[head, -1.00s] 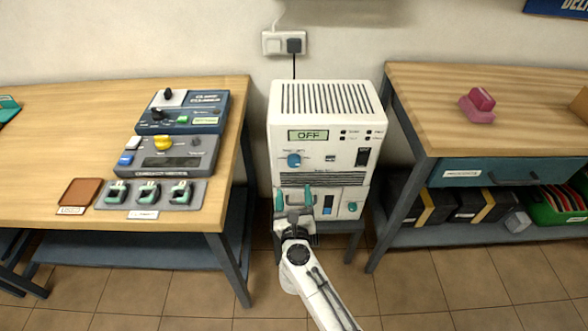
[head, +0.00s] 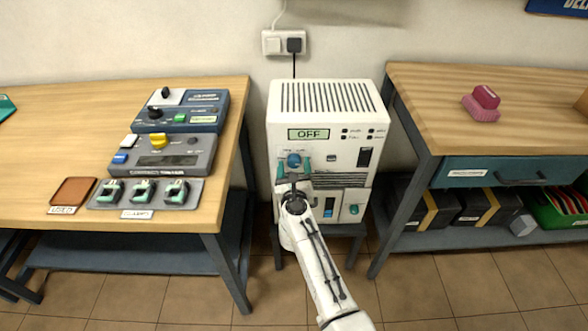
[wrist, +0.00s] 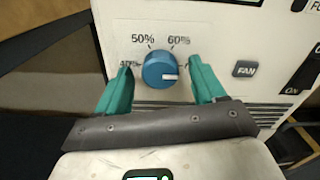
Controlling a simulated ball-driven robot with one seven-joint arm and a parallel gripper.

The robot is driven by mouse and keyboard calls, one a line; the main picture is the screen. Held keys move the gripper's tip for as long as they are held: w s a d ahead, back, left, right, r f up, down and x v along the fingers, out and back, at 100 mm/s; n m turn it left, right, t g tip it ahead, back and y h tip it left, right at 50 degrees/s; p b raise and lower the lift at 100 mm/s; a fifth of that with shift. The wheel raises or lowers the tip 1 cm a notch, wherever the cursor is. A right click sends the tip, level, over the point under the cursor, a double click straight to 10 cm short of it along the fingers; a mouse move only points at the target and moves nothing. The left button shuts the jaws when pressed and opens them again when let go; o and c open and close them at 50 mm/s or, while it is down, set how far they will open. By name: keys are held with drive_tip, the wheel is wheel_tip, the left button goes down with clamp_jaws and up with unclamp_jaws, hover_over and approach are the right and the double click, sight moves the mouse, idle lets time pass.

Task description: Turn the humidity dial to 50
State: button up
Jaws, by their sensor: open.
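The blue humidity dial (wrist: 158,66) sits on the front of a white dehumidifier (head: 325,97), between the open teal fingers of my gripper (wrist: 160,72). Its white pointer mark is toward the right, past the 60% label. The 50% label (wrist: 143,38) is at the dial's upper left. The 40% label is partly covered by the left finger. In the head view the dial (head: 293,159) shows between the fingertips of my gripper (head: 293,168). I see no clear contact between fingers and dial.
The dehumidifier's display (head: 308,134) reads OFF. A FAN button (wrist: 245,69) is right of the dial and a dark switch (head: 364,157) farther right. A wooden table (head: 60,120) with control boxes stands left, a bench (head: 440,90) right.

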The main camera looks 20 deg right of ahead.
drive_tip(key=c, duration=1.1)
drive_tip(key=shift+o, duration=0.2)
drive_tip(key=shift+n, duration=0.5)
drive_tip(key=n+p, duration=0.2)
drive_tip(key=n, duration=0.2)
drive_tip(key=shift+a+n, duration=0.1)
drive_tip(key=shift+n, duration=0.3)
drive_tip(key=n+p, duration=0.1)
drive_tip(key=n, duration=0.5)
drive_tip(key=shift+n, duration=0.3)
drive_tip(key=n+p, duration=0.1)
drive_tip(key=n, duration=0.5)
drive_tip(key=shift+f, duration=0.1)
drive_tip(key=n+p, duration=0.1)
drive_tip(key=n, duration=0.4)
drive_tip(key=shift+f+n, duration=0.1)
drive_tip(key=shift+n, duration=0.3)
